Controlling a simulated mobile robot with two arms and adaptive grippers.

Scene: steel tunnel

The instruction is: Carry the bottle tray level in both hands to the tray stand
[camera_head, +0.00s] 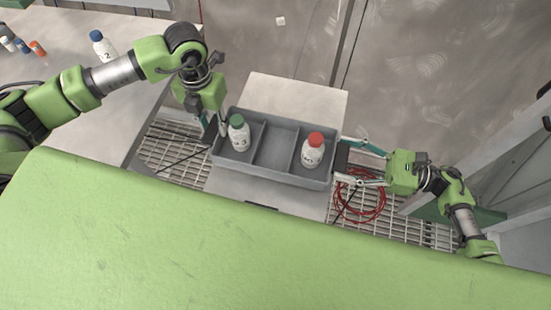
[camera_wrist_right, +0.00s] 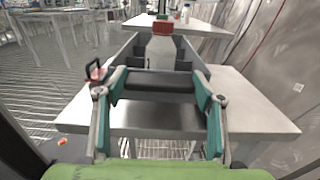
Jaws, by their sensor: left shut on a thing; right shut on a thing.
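The grey bottle tray (camera_head: 268,171) is between my two grippers and looks about level. A white bottle with a green cap (camera_head: 238,136) stands in its left compartment. A white bottle with a red cap (camera_head: 312,153) stands in its right compartment; it also shows in the right wrist view (camera_wrist_right: 161,50). The middle compartment is empty. My left gripper (camera_head: 215,127) is shut on the tray's left end. My right gripper (camera_head: 345,159) is shut on the dark handle at the right end. A pale stand top (camera_head: 300,90) lies under the tray; I cannot tell whether they touch.
At left is a pale table (camera_head: 60,40) with a blue-capped bottle (camera_head: 101,46) and several small items (camera_head: 20,45). A red coiled cable (camera_head: 362,205) lies on the floor grating right of the stand. A steel wall (camera_head: 420,60) rises behind.

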